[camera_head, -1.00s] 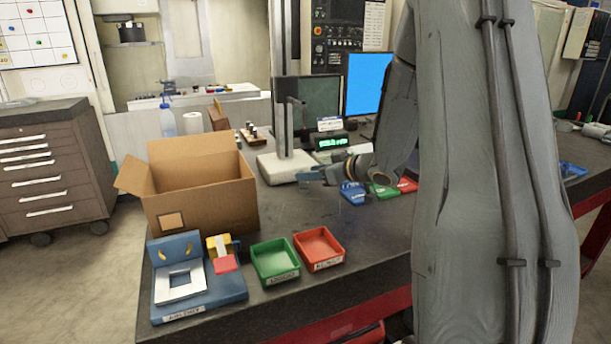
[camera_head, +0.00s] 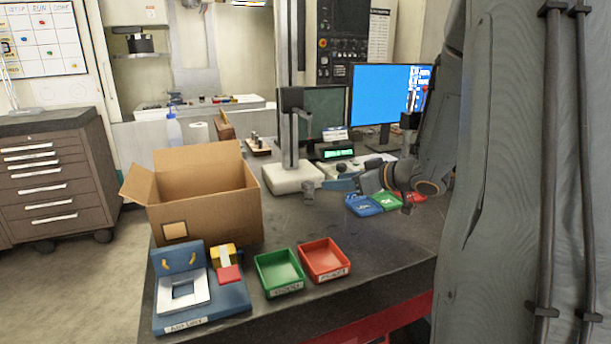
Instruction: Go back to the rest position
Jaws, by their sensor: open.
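My gripper (camera_head: 373,180) is at the end of my grey arm, right of the middle. It is above the dark bench, close to the blue, green and red labelled pads. It is small and seen side-on, and its fingertips are hard to make out. It appears open, with nothing visible in it. My arm's large grey links fill the right side and hide part of the bench.
A grey gauge stand (camera_head: 292,172) and two monitors stand behind. An open cardboard box (camera_head: 205,205), a blue fixture (camera_head: 228,303), a green tray (camera_head: 279,271) and a red tray (camera_head: 325,260) are at the front left.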

